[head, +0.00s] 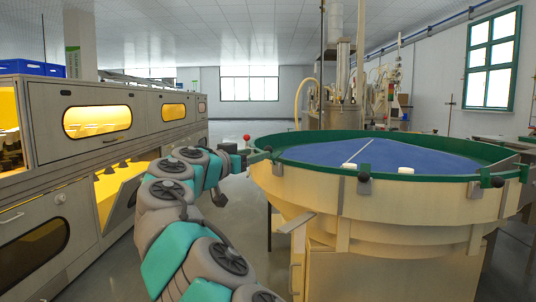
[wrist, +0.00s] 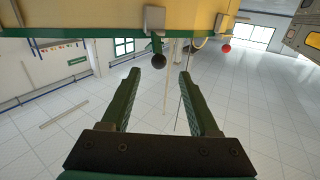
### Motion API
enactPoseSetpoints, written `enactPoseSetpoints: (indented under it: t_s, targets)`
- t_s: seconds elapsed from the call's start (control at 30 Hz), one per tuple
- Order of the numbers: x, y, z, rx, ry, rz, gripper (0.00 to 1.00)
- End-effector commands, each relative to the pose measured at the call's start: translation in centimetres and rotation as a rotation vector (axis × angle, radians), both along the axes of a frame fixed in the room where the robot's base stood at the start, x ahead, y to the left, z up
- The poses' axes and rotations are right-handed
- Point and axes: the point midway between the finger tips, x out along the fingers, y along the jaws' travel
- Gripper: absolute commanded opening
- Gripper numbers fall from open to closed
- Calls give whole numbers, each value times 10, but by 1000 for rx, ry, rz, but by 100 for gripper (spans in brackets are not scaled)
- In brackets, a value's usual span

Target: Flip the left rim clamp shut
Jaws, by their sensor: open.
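The round drum (head: 400,205) has a cream body, a green rim (head: 420,178) and a blue top. At its left edge is a metal rim clamp (head: 277,168) with a black ball (head: 267,149). A red ball (head: 247,137) stands just left of it, near the rim. My gripper (head: 233,160) is beside this left edge, partly hidden by my arm. In the wrist view my gripper (wrist: 168,82) is open and empty. A black ball (wrist: 158,60) on a clamp bracket (wrist: 153,20) shows just beyond its fingertips, closer to the left finger. Contact is not visible.
More clamps with black balls sit on the front rim (head: 364,177) and right rim (head: 497,182). Small white discs (head: 406,170) lie near the front rim. A cabinet row (head: 105,120) with yellow windows stands left. Grey floor separates it from the drum.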

Motion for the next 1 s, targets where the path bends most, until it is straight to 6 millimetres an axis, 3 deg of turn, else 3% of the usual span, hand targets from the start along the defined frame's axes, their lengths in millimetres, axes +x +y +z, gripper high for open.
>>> enactPoseSetpoints:
  t_s: [0.5,1.0]
  targets:
    - [50,-31,0,0,4,-1,61]
    - [64,-40,1,0,1,-3,61]
